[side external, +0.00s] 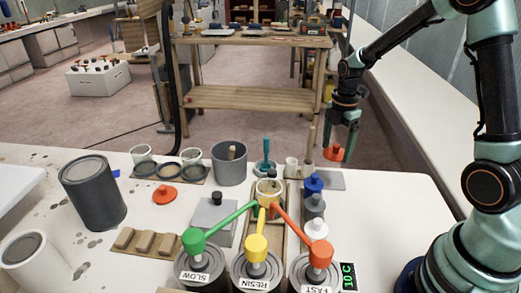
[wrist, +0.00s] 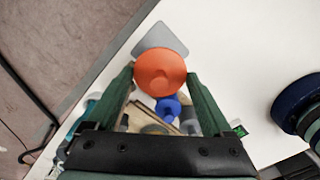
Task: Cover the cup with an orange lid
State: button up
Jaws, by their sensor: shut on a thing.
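My gripper (side external: 344,138) is shut on an orange lid (side external: 334,154) and holds it in the air over the right back part of the table. In the wrist view the orange lid (wrist: 160,72) sits between the fingertips of my gripper (wrist: 160,80). A second orange lid (side external: 164,195) with a knob lies on the table at left. A pale cup (side external: 268,187) stands in a wooden tray under the pump spouts, partly hidden by them. Clear cups (side external: 140,153) stand at the back left. I cannot tell which cup the task means.
Green, yellow and orange pumps (side external: 256,250) stand at the front. A blue knobbed piece (side external: 313,184), also in the wrist view (wrist: 168,107), stands near a grey plate (side external: 328,180). A grey bucket (side external: 229,165) and grey can (side external: 92,195) stand farther left. The table's right side is clear.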

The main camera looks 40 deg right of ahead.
aim_at(337, 145)
notch_tip(337, 145, up, 11)
jog(key=w+a+f+n, duration=0.1)
jog(key=a+f+n, duration=0.2)
jog(key=a, duration=0.8)
jog(key=w+a+f+n, duration=0.1)
jog(key=a+f+n, duration=0.2)
jog(key=a, duration=0.8)
jog(key=shift+s+a+f, duration=0.1)
jog(key=shift+a+f, duration=0.05)
jog(key=shift+f, duration=1.95)
jog(key=shift+f, duration=0.5)
jog(key=o, duration=1.1)
jog(key=shift+r, duration=0.15)
